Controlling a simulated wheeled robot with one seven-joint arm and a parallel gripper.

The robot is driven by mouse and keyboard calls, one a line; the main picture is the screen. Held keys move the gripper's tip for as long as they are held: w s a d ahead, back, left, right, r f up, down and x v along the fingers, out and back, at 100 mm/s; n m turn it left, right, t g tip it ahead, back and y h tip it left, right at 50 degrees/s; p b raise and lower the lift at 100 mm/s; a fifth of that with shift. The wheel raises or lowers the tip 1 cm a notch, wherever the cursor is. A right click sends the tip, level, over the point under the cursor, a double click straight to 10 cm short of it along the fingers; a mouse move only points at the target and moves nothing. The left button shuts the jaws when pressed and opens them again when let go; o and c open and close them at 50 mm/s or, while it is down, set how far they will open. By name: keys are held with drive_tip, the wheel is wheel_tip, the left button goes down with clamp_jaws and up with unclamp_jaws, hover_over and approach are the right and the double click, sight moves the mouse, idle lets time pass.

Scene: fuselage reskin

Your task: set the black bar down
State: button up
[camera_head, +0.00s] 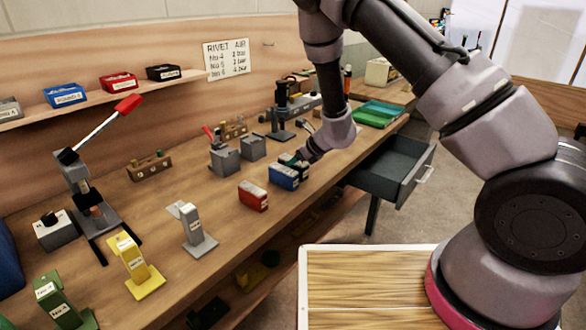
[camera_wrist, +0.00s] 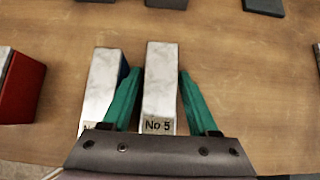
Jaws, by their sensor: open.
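The black bar stands on the wooden bench, and its pale metal top marked "No 5" (camera_wrist: 158,90) shows in the wrist view. My gripper (camera_wrist: 160,72) is open, with one green finger on each side of this bar. The left finger lies in the narrow gap between it and the blue bar (camera_wrist: 101,85). In the head view my gripper and wrist partly hide the black bar, just behind the blue bar (camera_head: 283,178).
A red bar (camera_head: 253,196) stands left of the blue one. Grey blocks (camera_head: 224,160) stand behind on the bench. A grey stand (camera_head: 192,230) and a yellow stand (camera_head: 137,266) are nearer. An open drawer (camera_head: 395,170) juts out at right.

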drive_tip(key=shift+x, duration=1.2)
clamp_jaws()
drive_tip(key=shift+r, duration=0.1)
idle(0.4)
